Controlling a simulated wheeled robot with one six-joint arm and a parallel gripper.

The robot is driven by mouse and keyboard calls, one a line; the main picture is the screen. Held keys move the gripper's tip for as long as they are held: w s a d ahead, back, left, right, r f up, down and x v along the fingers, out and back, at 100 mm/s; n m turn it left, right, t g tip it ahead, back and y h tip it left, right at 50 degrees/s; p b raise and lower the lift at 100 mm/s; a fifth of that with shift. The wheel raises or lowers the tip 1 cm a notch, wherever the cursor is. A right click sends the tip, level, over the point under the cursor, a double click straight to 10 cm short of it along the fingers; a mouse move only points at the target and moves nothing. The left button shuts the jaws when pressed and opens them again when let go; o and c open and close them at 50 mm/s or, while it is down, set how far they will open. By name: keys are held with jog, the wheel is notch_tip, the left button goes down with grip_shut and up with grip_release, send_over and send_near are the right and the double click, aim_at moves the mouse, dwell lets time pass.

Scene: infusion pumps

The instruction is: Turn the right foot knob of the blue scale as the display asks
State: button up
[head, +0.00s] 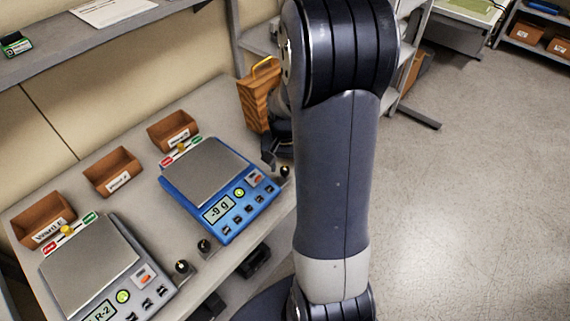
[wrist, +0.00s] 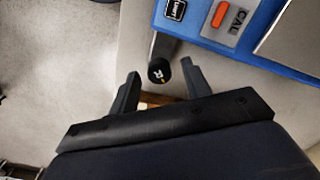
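The blue scale (head: 215,185) sits on the bench with a bare metal pan. Its display (head: 218,210) appears to read "-9 g", and a round lamp beside it glows yellow-green. Its right foot knob (head: 285,171) is black and stands at the scale's right front corner; in the wrist view this knob (wrist: 160,71) carries a white "R" mark. My gripper (wrist: 161,88) is open, one finger on each side of the knob with gaps, its fingertips about level with it. In the head view my arm hides most of the gripper; one dark finger shows near the scale's right edge.
A grey scale (head: 92,265) stands at lower left, its display cut off and partly reading "R-2". The blue scale's left foot knob (head: 204,246) is at its front left. Several brown bins (head: 113,172) line the back. A wooden holder (head: 259,95) stands behind my gripper.

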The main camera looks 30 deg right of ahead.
aim_at(285, 168)
notch_tip(285, 168, up, 11)
dwell(0.7)
jog(key=shift+f, duration=0.2)
notch_tip(285, 168, down, 11)
jog(key=shift+r, duration=0.2)
dwell(0.3)
